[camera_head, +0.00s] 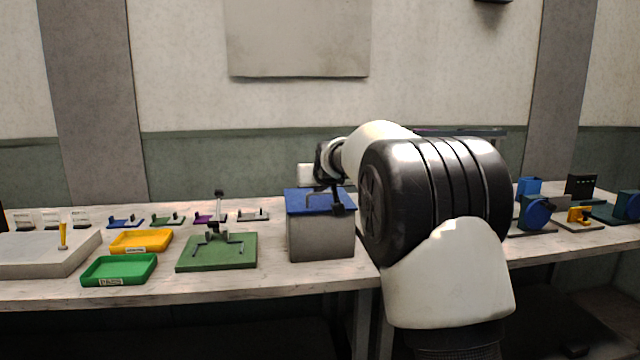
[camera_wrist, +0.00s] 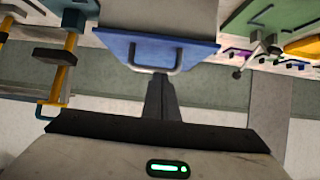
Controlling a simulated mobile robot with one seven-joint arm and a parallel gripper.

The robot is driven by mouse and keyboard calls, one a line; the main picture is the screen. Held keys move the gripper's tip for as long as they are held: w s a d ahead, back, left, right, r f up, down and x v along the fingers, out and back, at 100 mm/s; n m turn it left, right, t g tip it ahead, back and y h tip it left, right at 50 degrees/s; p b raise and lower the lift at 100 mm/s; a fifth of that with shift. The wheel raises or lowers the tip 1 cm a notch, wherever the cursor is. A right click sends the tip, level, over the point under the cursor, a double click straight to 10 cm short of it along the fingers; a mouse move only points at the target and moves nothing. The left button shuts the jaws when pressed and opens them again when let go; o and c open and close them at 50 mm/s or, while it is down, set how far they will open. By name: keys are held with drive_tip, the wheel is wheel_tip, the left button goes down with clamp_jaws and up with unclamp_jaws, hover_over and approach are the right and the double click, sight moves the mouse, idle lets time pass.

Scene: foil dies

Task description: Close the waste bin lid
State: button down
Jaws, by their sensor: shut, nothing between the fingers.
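The waste bin is a grey box (camera_head: 320,240) on the bench, left of my arm. Its blue lid (camera_head: 304,203) lies across the top and looks flat or nearly flat; I cannot tell whether a small gap is left. In the wrist view the blue lid (camera_wrist: 200,50) spans the bin's grey body (camera_wrist: 160,14), with a silver handle (camera_wrist: 131,62) on its edge. My gripper (camera_head: 338,208) is at the lid, over its right part in the head view. In the wrist view its dark fingers (camera_wrist: 160,78) are together and empty, tips close to the handle; contact is unclear.
A green base with a stand (camera_head: 190,262), a yellow tray (camera_head: 141,248) and a green tray (camera_head: 118,283) lie left of the bin. Small coloured fixtures line the bench's back. Blue and yellow devices (camera_head: 578,215) stand at the right. Bare bench shows before the bin.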

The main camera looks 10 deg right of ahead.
drive_tip(key=f, duration=0.3)
drive_tip(key=shift+s+f, duration=0.2)
drive_tip(key=shift+s, duration=0.15)
wheel_tip(320, 180, up, 6)
drive_tip(key=p, duration=0.3)
drive_tip(key=s+f+g, duration=0.2)
drive_tip(key=s+f, duration=0.1)
drive_tip(key=s, duration=1.4)
drive_tip(key=s+f+g+b, duration=0.15)
drive_tip(key=s+f, duration=0.25)
drive_tip(key=s, duration=1.3)
drive_tip(key=s+f+g, duration=0.3)
drive_tip(key=s, duration=1.4)
wheel_tip(320, 180, up, 22)
drive_tip(key=p, duration=2.3)
drive_tip(key=shift+s+r, duration=0.15)
drive_tip(key=shift+s, duration=0.25)
